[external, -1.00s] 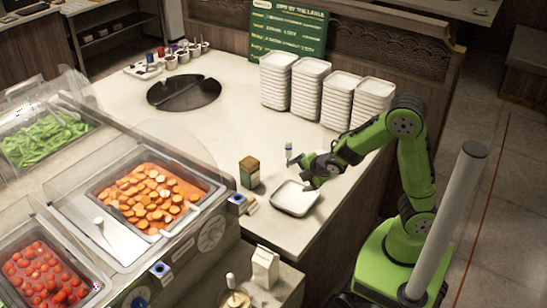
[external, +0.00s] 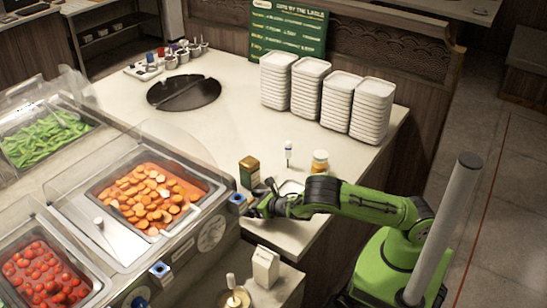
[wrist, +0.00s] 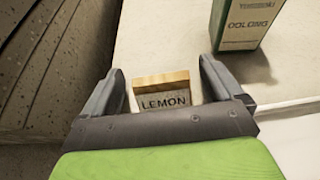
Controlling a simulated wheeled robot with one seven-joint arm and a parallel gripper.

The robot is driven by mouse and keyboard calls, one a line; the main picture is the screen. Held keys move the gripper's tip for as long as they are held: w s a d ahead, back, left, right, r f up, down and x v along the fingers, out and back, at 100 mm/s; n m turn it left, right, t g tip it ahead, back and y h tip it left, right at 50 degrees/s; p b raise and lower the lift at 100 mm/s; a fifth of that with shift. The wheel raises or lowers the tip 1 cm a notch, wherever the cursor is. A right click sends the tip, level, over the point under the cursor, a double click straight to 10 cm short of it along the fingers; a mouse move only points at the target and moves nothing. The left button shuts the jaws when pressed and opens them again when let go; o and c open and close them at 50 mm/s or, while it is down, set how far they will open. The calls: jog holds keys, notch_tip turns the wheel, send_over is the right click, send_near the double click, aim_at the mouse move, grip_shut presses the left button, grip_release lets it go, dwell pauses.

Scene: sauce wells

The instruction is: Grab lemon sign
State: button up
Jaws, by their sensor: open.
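The lemon sign (wrist: 162,100) is a small block with a wooden top edge and a grey face reading LEMON. In the wrist view it sits between the two fingers of my gripper (wrist: 160,70), with gaps on both sides. The gripper is open and its palm edge covers the sign's lower part. In the external view my gripper (external: 257,204) is low at the counter's front edge, beside the sauce-well unit, and hides the sign.
The green OOLONG box (external: 249,172) stands just behind my gripper; it also shows in the wrist view (wrist: 240,28). A white tray (external: 291,187) lies partly behind my arm. A yellow jar (external: 320,162) and a small white bottle (external: 288,153) stand beyond. Stacked trays (external: 323,92) are farther back.

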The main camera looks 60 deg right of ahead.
jog(key=shift+r, duration=0.15)
jog(key=c, duration=1)
